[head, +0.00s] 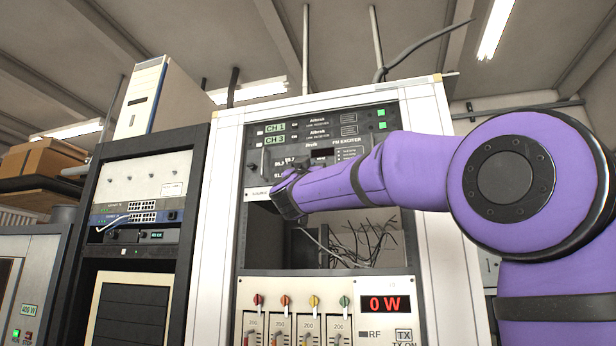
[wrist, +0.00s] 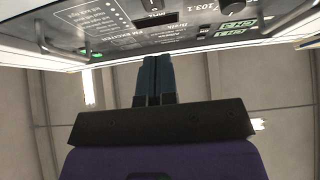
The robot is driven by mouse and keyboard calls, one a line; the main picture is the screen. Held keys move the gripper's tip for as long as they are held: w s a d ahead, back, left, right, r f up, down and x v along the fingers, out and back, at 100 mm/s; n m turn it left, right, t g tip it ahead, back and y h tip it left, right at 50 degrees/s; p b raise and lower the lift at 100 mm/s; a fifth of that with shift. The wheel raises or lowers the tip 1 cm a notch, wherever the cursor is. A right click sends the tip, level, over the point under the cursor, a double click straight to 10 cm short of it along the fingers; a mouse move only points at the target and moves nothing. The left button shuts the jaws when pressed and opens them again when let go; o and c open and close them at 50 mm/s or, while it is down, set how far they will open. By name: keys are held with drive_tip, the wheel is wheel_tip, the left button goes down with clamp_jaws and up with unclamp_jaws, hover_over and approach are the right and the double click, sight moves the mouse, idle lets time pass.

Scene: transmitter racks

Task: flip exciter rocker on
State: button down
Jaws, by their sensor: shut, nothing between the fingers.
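The FM exciter panel (head: 357,153) is a dark grey unit high in the white rack, below two receiver units. It also shows, upside down, along the top of the wrist view (wrist: 185,30). In the head view my gripper and wrist cover the panel's lower left part, so contact with the panel cannot be told.
Below the exciter is an open bay with loose wires (head: 365,243). Under it a panel with several coloured knobs (head: 285,301) and a red "0 W" display (head: 385,304) shows. A black rack (head: 140,215) stands at left. My arm fills the right side.

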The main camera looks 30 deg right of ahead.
drive_tip(key=w+d+r, duration=0.1)
drive_tip(key=w+d, duration=0.3)
drive_tip(key=d, duration=0.1)
drive_tip(key=shift+w+r, duration=0.2)
drive_tip(key=shift+r, duration=0.2)
drive_tip(key=shift+d, duration=0.1)
drive_tip(key=shift+w+d+f, duration=0.15)
drive_tip(key=shift+w+d, duration=0.1)
drive_tip(key=shift+d, duration=0.1)
drive_tip(key=shift+s+a, duration=0.1)
drive_tip(key=shift+a, duration=0.05)
